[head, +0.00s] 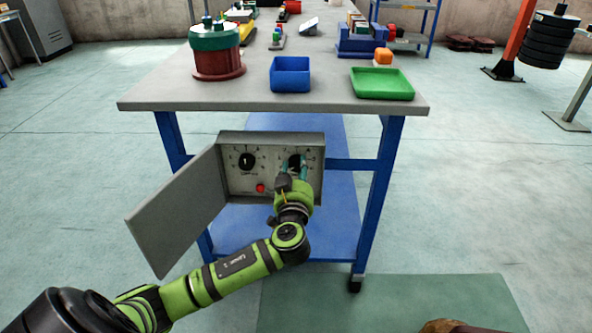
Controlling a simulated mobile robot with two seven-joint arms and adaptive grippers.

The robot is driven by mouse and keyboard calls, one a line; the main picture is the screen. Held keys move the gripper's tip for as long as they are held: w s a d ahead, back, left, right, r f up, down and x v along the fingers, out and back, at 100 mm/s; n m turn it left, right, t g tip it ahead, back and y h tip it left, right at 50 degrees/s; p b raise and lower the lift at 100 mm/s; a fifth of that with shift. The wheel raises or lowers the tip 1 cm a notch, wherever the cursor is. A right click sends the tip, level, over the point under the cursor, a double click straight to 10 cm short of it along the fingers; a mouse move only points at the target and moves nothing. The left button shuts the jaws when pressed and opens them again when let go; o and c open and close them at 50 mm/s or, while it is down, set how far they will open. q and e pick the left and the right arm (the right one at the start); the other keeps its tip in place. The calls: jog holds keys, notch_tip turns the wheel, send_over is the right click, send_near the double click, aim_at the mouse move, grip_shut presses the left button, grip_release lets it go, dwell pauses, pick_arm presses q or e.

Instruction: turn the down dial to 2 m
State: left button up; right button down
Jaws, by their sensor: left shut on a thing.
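A grey control box (237,184) hangs under the front edge of the table, with its door (180,210) swung open to the left. Its face carries two black dials and a red button (260,188). The left-hand dial (246,161) is free, and its white pointer mark stands about upright. My left gripper (297,169) reaches up from below and is shut on the right-hand dial (295,159). The fingers partly cover that dial, so its pointer is hard to read. The labels are too small to read. My right gripper is out of view.
Above the box, the tabletop (240,99) holds a red and green drum (217,58), a blue bin (290,74) and a green tray (385,84). Blue table legs (380,190) flank the box. The open door stands close above my left arm. The floor to the right is mostly clear.

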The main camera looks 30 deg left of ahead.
pick_arm(q)
jog(key=shift+r, duration=0.15)
jog(key=shift+m, duration=0.7)
jog(key=shift+m+p, duration=0.5)
jog(key=shift+m, duration=0.3)
jog(key=m+p, duration=0.3)
jog(key=m, duration=0.3)
jog(key=shift+r, duration=0.2)
jog(key=shift+w+m, duration=0.1)
jog(key=shift+m, duration=0.5)
jog(key=m+p, duration=0.2)
jog(key=m, duration=0.3)
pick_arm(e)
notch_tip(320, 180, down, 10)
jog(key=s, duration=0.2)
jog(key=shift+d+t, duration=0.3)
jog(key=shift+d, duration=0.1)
pick_arm(q)
jog(key=shift+p, duration=0.35)
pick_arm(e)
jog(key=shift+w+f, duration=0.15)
